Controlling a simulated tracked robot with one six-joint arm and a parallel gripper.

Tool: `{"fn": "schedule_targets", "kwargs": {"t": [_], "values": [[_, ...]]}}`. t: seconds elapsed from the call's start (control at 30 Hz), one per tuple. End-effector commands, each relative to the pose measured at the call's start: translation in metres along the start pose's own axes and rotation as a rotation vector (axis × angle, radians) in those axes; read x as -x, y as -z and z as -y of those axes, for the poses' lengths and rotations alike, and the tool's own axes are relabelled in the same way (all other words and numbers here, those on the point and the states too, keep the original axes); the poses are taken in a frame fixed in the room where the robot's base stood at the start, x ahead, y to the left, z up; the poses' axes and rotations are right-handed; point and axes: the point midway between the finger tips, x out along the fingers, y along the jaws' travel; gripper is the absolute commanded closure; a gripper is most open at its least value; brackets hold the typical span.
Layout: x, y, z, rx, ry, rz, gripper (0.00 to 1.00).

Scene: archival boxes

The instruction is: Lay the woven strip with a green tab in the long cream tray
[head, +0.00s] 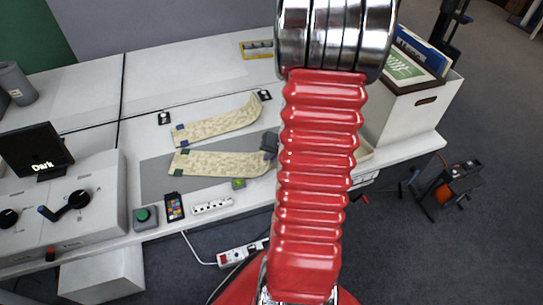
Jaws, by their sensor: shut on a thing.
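The woven strip with a green tab (218,164) is cream and lies across the grey mat (153,180) on the white bench, its dark green tab end at the left. My gripper (268,148), dark grey and partly hidden by my red arm, is shut at this strip's right end. The contact itself is too small to see clearly. A second woven strip (218,124), with a blue tab at its left end, lies just behind it, curving up to the right. A cream edge (362,154) shows right of my arm; it may be the long tray, mostly hidden.
A white box (408,108) with folders stands at the bench's right end. A small green block (238,184), a power strip (212,206) and a colour card (174,207) lie along the front edge. A dark screen (35,150) stands at left. The back of the bench is mostly clear.

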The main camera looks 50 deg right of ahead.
Motion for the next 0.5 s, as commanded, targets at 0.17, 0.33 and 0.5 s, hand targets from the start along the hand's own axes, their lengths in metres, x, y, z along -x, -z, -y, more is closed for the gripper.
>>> {"fn": "schedule_targets", "kwargs": {"t": [0.17, 0.33, 0.5], "values": [[-0.0014, -0.0005, -0.0004, -0.001, 0.000, 0.000, 0.85], [-0.0014, -0.0006, -0.0004, 0.000, 0.000, 0.000, 0.73], [-0.0014, -0.0006, -0.0003, 0.000, 0.000, 0.000, 0.73]]}}
